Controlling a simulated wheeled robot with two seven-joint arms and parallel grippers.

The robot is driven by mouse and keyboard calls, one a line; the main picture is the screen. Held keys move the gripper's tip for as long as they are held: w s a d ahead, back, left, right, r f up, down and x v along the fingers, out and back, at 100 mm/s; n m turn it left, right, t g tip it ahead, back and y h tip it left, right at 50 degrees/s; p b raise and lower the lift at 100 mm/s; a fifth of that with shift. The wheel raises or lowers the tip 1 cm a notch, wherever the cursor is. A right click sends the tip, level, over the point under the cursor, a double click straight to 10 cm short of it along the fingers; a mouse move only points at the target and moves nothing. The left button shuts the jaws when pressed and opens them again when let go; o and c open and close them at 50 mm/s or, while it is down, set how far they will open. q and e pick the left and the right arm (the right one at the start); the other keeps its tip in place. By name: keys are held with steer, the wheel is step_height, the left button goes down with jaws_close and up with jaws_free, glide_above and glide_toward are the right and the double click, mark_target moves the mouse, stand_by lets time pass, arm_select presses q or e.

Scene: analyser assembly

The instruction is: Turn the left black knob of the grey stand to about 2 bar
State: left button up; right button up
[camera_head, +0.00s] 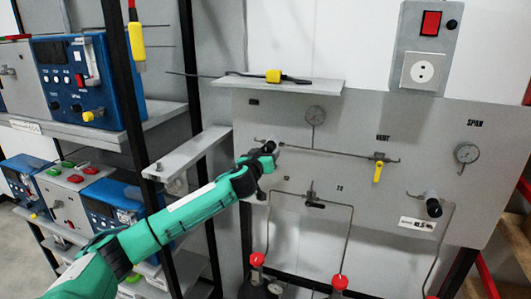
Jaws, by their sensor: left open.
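The grey stand (350,200) is an upright panel with gauges, pipes and valves. Its left gauge (316,115) is too small to read. My left gripper (268,158) is open at the left part of the panel, at the left end of the upper pipe. The left black knob appears to be mostly hidden behind this gripper; I cannot tell whether the fingers are around it or touch it. A second black knob (433,204) sticks out at the lower right of the panel. My right gripper is not in view.
A yellow-handled valve (378,170) and a right gauge (466,153) are on the panel. A shelf (280,84) with a yellow-black tool juts out above. A grey bracket (185,157) and a rack with blue instruments (75,80) stand left of the panel.

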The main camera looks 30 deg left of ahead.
arm_select(q)
steer(key=c, duration=1)
